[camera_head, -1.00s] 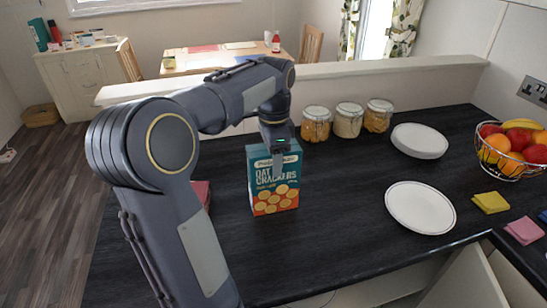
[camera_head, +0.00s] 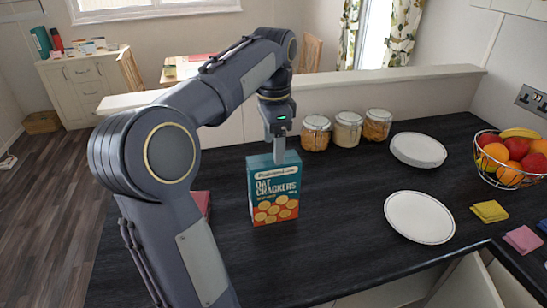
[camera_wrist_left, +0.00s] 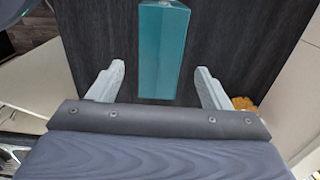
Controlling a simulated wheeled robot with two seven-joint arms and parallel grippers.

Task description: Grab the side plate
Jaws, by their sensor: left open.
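A flat white plate (camera_head: 420,217) with a thin dark rim line lies alone on the dark worktop at the front right. A stack of white plates (camera_head: 418,150) sits behind it. My left gripper (camera_head: 279,150) points down at the top of the oat crackers box (camera_head: 274,190), well left of both plates. In the left wrist view the fingers (camera_wrist_left: 159,66) are spread and empty, with the teal box top (camera_wrist_left: 163,50) showing between and beyond them. Whether they touch the box is unclear. My right gripper is not in view.
Three lidded jars (camera_head: 347,129) stand along the low back wall. A wire fruit basket (camera_head: 512,175), a yellow cloth (camera_head: 489,211) and a pink cloth (camera_head: 523,239) are at the right. A red item (camera_head: 201,203) is partly hidden behind my arm. Worktop between box and plate is clear.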

